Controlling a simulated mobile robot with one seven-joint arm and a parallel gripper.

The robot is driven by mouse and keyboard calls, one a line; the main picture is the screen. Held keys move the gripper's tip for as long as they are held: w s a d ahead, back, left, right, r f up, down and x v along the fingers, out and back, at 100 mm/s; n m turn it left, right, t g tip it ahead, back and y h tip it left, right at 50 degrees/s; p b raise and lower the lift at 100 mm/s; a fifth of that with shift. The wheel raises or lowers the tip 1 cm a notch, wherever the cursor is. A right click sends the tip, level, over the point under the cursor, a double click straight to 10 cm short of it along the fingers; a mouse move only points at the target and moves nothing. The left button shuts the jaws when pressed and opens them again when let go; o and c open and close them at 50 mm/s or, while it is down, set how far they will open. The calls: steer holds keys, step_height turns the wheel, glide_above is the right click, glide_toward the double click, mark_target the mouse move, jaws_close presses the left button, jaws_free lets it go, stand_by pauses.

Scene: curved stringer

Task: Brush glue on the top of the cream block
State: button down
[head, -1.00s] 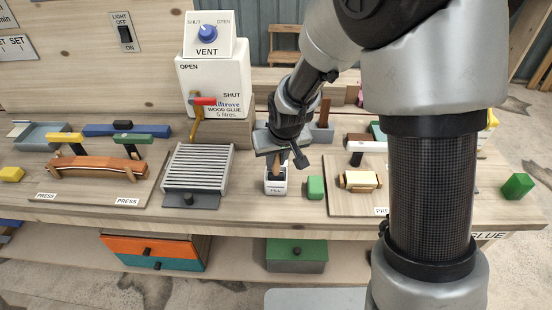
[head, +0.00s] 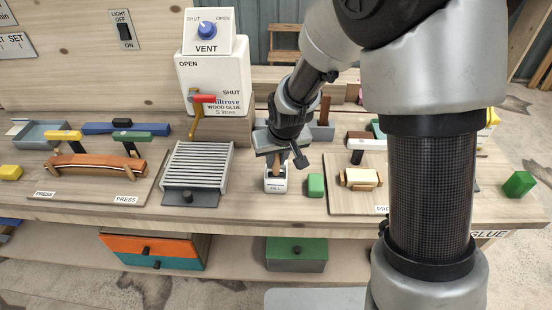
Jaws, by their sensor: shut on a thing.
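The cream block (head: 358,177) sits in a small wooden holder on a board right of centre, in the head view. My gripper (head: 279,157) is left of the block, above a small white pot (head: 275,184) marked FILL. My gripper is shut on an upright brown handle (head: 276,168), which looks like the brush's. The handle's lower end goes into the pot, so any bristles are hidden. I cannot see whether there is glue on the block's top.
A green block (head: 315,185) stands between the pot and the board (head: 340,202). A ribbed grey rack (head: 200,166) is left of the pot. The white glue tank (head: 213,80) with a red-handled tap stands behind. My arm hides much of the right side.

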steer(key=shift+r+p, duration=3.55)
steer(key=shift+r, duration=1.85)
steer(key=shift+d, duration=0.1)
